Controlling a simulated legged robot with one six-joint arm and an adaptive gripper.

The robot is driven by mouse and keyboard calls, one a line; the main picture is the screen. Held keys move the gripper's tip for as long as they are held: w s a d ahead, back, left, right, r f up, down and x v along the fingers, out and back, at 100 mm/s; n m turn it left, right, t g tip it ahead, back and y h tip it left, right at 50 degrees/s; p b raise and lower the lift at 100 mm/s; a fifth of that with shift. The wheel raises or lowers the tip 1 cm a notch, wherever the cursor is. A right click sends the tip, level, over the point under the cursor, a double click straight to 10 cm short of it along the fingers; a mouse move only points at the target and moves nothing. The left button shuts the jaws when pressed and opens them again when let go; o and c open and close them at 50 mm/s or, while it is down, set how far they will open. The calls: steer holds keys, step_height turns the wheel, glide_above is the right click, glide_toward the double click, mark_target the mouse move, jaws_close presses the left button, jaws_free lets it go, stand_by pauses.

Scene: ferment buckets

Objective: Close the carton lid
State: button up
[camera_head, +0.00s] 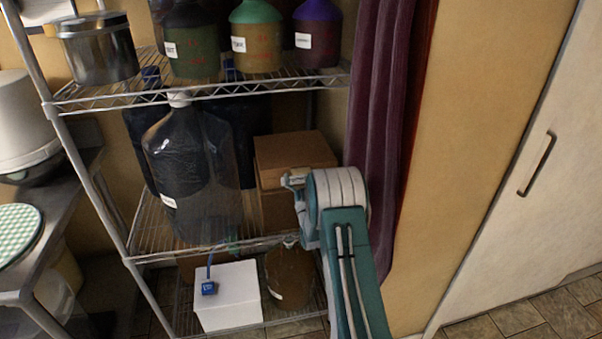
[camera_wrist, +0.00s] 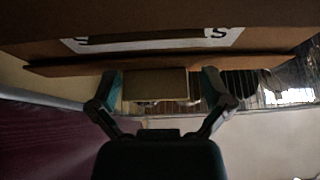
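The brown carton (camera_head: 293,148) stands on the middle shelf of the wire rack, behind and left of my arm. Its top looks roughly flat in the head view; its lower right part is hidden by my wrist. In the wrist view the carton (camera_wrist: 60,52) fills the top, with a white printed label and a brown edge running across. My gripper (camera_wrist: 160,88) is just below that edge, with its two fingers spread apart. A tan rectangular piece (camera_wrist: 155,84) shows between the fingers; I cannot tell whether it is touched. In the head view the fingertips are mostly hidden.
A large dark bottle (camera_head: 190,170) stands left of the carton. Several dark jugs with coloured tops, including a green one (camera_head: 255,40), stand on the shelf above. A white box (camera_head: 228,297) is on the shelf below. A purple curtain (camera_head: 380,90) hangs close on the right.

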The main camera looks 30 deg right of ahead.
steer(key=shift+s+r, duration=0.1)
steer(key=v, duration=1.2)
steer(key=shift+w, duration=0.25)
steer(key=a+r+n+g+y, duration=0.15)
steer(key=a+r+g, duration=0.3)
steer(key=r, duration=0.45)
steer(key=a+r+g+y, duration=0.35)
steer(key=a+r, duration=0.25)
steer(key=r, duration=0.2)
steer(key=s+a+r+g, duration=0.1)
steer(key=s+a+g, duration=0.2)
steer(key=s, duration=0.7)
steer(key=s+a+n+g+y, duration=0.1)
steer(key=s+a+g, duration=0.2)
steer(key=s, duration=0.8)
steer(key=s+a+r+g, duration=0.1)
steer(key=s+a+g, duration=0.2)
steer(key=s, duration=0.7)
steer(key=shift+a+r+n+y, duration=0.3)
steer(key=shift+a+n, duration=0.05)
steer(key=shift+a, duration=0.35)
steer(key=shift+s, duration=0.15)
